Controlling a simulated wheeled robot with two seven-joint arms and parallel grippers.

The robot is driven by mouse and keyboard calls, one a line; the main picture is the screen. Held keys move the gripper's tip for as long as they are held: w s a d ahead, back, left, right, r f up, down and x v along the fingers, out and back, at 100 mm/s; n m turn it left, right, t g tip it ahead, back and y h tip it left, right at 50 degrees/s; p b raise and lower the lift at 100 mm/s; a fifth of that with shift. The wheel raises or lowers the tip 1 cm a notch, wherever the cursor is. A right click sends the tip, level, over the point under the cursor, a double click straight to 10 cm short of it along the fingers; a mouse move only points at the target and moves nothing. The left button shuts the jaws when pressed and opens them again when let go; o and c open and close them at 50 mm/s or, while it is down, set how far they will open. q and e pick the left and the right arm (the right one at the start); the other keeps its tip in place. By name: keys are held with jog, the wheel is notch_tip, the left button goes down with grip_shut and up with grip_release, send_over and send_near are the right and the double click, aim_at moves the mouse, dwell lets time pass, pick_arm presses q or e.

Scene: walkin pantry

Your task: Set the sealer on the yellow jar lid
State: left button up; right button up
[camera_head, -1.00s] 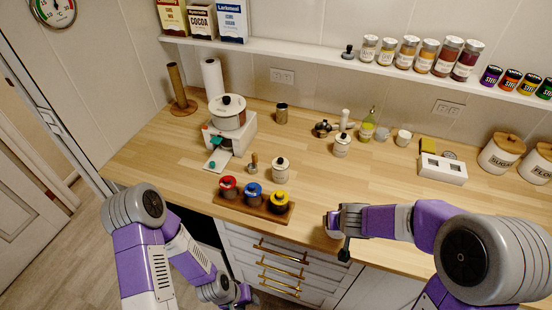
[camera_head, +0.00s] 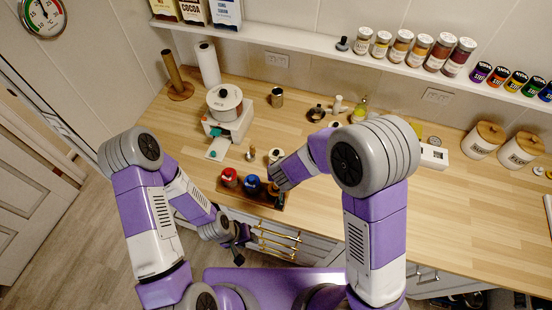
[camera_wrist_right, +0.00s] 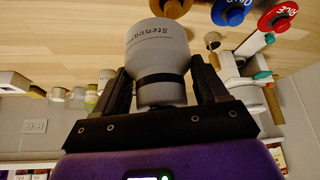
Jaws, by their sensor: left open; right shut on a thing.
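My right gripper (camera_wrist_right: 165,95) is shut on the sealer (camera_wrist_right: 163,50), a pale grey-white cylinder with a dark band and printed lettering. In the head view the right gripper (camera_head: 279,181) is over the right end of the wooden jar rack (camera_head: 240,193). Whether the sealer touches the yellow lid, I cannot tell. My left gripper (camera_head: 239,243) is open and empty, low before the counter front.
The white machine with a pot (camera_head: 226,105) is farther back left. A small wooden-handled tool (camera_head: 250,154) stands between them. The counter to the right of my right arm is largely clear.

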jog(key=shift+s+a+r+p, duration=0.15)
jog(key=shift+a+r+p, duration=0.25)
jog(key=shift+a, duration=0.2)
jog(key=shift+s+a+r+p, duration=0.15)
jog(key=shift+a+r+p, duration=0.25)
jog(key=shift+a, duration=0.2)
jog(key=shift+f+b, duration=1.05)
jog(key=shift+f, duration=0.15)
notch_tip(320, 180, down, 2)
jog(key=shift+f+b, duration=0.1)
jog(key=shift+b, duration=1.15)
jog(key=shift+f+b, duration=0.5)
jog(key=shift+f, duration=0.15)
pick_arm(q)
notch_tip(320, 180, down, 3)
jog(key=shift+f, duration=0.2)
pick_arm(e)
jog(key=shift+f, duration=0.35)
pick_arm(q)
jog(key=shift+r+p, duration=0.45)
jog(key=shift+r, duration=0.25)
jog(key=shift+f+b, duration=0.55)
jog(key=shift+f, duration=0.05)
pick_arm(e)
jog(key=shift+f, duration=0.85)
jog(key=o, duration=1.2)
jog(key=shift+o, duration=0.2)
